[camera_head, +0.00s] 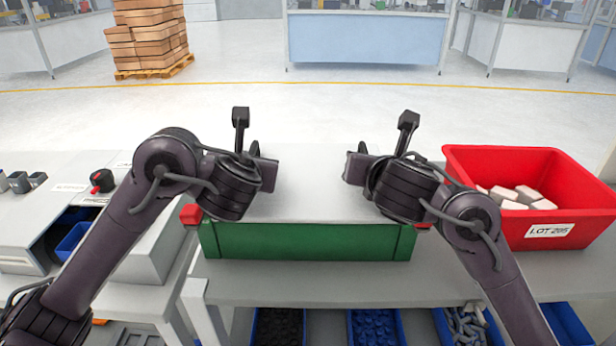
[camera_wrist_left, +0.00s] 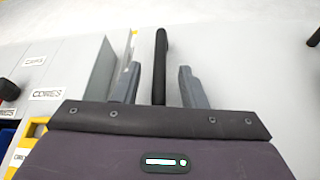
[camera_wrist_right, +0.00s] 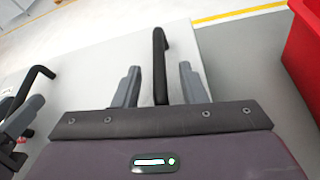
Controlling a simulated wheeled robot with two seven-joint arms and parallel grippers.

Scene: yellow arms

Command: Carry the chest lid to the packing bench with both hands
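The chest lid (camera_head: 308,195) is a pale flat panel resting on the green chest (camera_head: 305,241) on the bench in front of me. It has a black handle near each side, mostly hidden by my grippers in the head view. My left gripper (camera_head: 266,170) is at the lid's left side. In the left wrist view the black handle (camera_wrist_left: 160,65) stands between its parted fingers, with gaps on both sides. My right gripper (camera_head: 354,168) is at the right side. In the right wrist view its fingers are parted around the other handle (camera_wrist_right: 159,65). I cannot tell which bench is the packing bench.
A red bin (camera_head: 535,160) with several pale blocks stands close at the right. A grey bench (camera_head: 70,197) with a red-black knob (camera_head: 102,181) is at the left. Blue bins (camera_head: 376,328) sit below the front edge. Stacked boxes (camera_head: 146,38) stand on a far pallet; open floor lies beyond.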

